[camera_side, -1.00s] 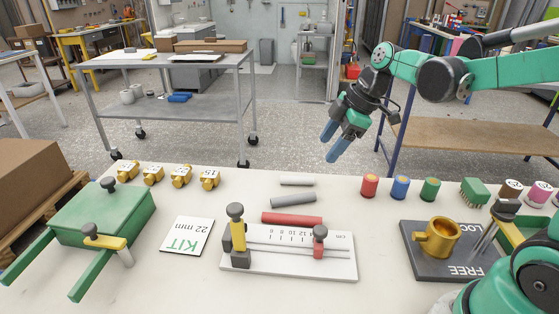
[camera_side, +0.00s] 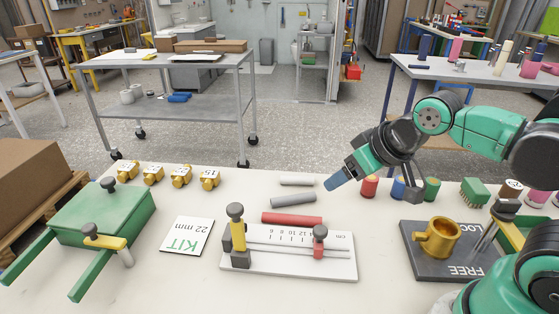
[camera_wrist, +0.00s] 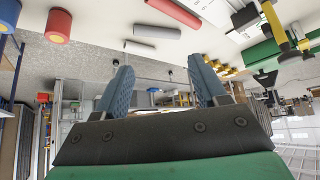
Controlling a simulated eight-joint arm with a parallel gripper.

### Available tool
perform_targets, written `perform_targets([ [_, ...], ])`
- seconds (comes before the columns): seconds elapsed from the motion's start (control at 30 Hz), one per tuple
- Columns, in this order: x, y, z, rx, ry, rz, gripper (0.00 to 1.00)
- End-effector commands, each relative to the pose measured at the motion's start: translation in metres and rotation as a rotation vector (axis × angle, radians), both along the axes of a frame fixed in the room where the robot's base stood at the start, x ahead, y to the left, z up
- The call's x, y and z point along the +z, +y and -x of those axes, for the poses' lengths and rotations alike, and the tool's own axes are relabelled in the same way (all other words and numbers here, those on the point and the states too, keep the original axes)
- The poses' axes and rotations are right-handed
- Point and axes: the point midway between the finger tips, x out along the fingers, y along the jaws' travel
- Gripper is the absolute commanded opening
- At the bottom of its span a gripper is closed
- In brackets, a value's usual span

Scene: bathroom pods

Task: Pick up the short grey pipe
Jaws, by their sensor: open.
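A grey pipe (camera_side: 293,200) lies on the white bench between two others. Behind it lies a slightly shorter, paler pipe (camera_side: 297,182), and in front a longer red pipe (camera_side: 292,218). In the wrist view, the grey pipe (camera_wrist: 157,32), pale pipe (camera_wrist: 139,48) and red pipe (camera_wrist: 174,14) lie beyond the fingertips, near the top. My gripper (camera_side: 334,182) is tilted down to the left, just right of the pale pipe and apart from it. In the wrist view, my gripper (camera_wrist: 161,66) has its two blue fingers spread with nothing between them.
Red (camera_side: 369,186), blue (camera_side: 398,188) and green (camera_side: 431,189) cylinders stand close under my arm. A measuring rail (camera_side: 340,270) with yellow and red posts sits in front of the pipes. Brass fittings (camera_side: 181,177) and a KIT card (camera_side: 187,236) lie left.

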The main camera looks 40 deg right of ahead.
Motion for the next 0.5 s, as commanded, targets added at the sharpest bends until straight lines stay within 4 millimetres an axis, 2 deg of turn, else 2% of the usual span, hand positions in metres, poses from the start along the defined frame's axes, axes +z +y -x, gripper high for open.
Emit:
perform_targets([
  [0.27, 0.002, 0.0, -0.004, 0.026, 0.017, 0.016, 0.65],
  [0.37, 0.005, -0.001, -0.014, 0.097, 0.06, 0.057, 0.65],
  [0.5, 0.006, -0.004, -0.039, 0.274, 0.159, 0.139, 0.65],
])
